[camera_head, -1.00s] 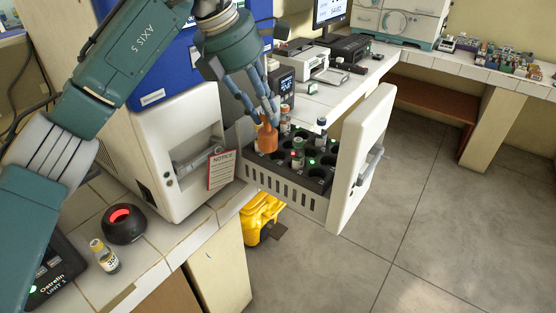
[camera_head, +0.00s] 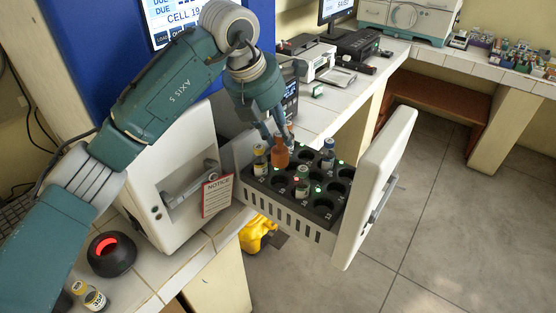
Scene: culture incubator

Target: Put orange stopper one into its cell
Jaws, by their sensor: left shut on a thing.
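My right gripper is not in view.
Several cells are empty. The white drawer front (camera_head: 375,190) stands out over the floor. A notice card (camera_head: 217,196) hangs at left.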

